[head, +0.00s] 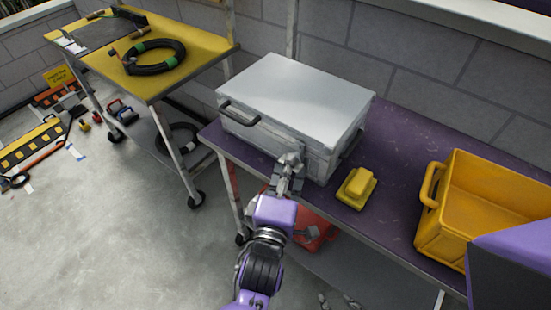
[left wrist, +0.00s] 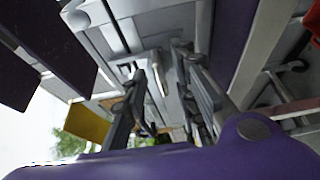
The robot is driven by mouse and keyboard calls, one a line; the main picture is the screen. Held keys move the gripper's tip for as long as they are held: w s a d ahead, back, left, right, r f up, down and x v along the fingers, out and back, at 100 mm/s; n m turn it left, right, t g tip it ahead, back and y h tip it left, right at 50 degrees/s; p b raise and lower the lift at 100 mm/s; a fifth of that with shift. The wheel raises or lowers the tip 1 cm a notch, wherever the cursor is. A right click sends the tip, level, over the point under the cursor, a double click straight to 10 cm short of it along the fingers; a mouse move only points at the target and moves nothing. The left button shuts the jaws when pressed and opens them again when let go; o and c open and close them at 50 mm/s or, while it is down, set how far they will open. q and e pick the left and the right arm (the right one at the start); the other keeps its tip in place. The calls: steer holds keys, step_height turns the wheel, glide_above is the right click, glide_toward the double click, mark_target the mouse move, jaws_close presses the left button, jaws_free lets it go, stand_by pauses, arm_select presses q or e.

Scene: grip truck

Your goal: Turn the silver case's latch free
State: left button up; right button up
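The silver case (head: 296,92) stands shut on the purple-topped bench, with a dark handle (head: 240,113) on its front and another at its right end. My left gripper (head: 289,163) is at the case's front face, near the right corner, and covers the latch area in the head view. In the left wrist view the two fingers of my left gripper (left wrist: 163,72) are apart. A small light metal piece, perhaps the latch, shows between them against the case's grey front (left wrist: 172,88). I cannot tell whether the fingers touch it. My right gripper is not in view.
A yellow block-like object (head: 356,187) lies on the purple bench (head: 398,150) right of the case. A yellow-orange crate (head: 492,205) stands further right. A yellow cart (head: 190,40) with coiled cable (head: 153,57) is at left. A red item lies below the bench.

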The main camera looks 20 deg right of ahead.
arm_select(q)
steer(key=shift+w+d, duration=0.1)
steer(key=shift+w, duration=0.1)
steer(key=shift+c, duration=0.4)
jaws_close()
